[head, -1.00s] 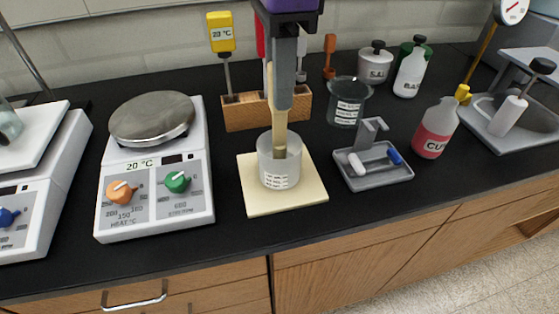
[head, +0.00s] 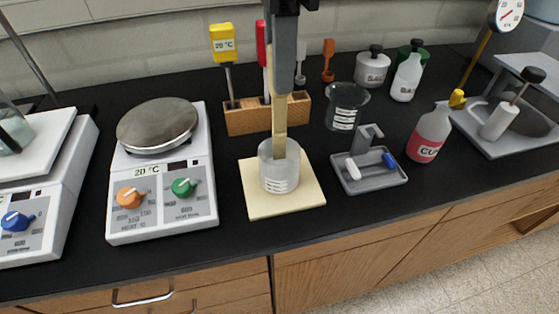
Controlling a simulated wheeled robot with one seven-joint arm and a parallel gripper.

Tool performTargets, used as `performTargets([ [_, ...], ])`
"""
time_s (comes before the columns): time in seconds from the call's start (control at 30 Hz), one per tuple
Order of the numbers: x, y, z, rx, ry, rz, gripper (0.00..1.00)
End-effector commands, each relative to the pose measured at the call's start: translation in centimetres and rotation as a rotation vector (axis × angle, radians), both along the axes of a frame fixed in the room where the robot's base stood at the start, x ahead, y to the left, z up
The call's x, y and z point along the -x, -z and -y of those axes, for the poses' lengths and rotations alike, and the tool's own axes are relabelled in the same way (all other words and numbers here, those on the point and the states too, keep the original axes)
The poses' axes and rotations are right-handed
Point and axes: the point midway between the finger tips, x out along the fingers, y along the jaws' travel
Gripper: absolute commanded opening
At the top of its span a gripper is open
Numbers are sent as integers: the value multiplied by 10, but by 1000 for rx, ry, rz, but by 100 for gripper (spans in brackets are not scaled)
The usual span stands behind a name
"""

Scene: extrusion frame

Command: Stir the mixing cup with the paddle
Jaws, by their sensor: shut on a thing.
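The mixing cup (head: 280,178) is a clear, frosted cup with a small printed label, standing upright on a cream square mat (head: 258,207). The paddle (head: 280,120) is a flat tan wooden stick, close to upright, with its lower end inside the cup. My gripper (head: 284,85) is above the cup, its grey fingers shut on the upper part of the paddle. The paddle's tip shows only faintly through the cup wall. I cannot tell whether it touches the bottom.
A hotplate (head: 162,200) stands left of the mat. A wooden rack (head: 247,117) with upright tools is behind the cup. A grey tray (head: 372,184) with stir bars, a dark beaker (head: 346,108) and a red-filled bottle (head: 430,136) stand to the right. The counter's front strip is clear.

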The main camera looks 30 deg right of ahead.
Motion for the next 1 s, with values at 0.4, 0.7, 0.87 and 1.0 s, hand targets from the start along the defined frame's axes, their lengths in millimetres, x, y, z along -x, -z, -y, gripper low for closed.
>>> performTargets([
  [0.4,0,-34,0,1,-1,1,0],
  [0.7,0,-55,0,0,0,0,0],
  [0.87,0,-63,0,0,0,0,0],
  [1.0,0,-62,0,0,0,0,0],
])
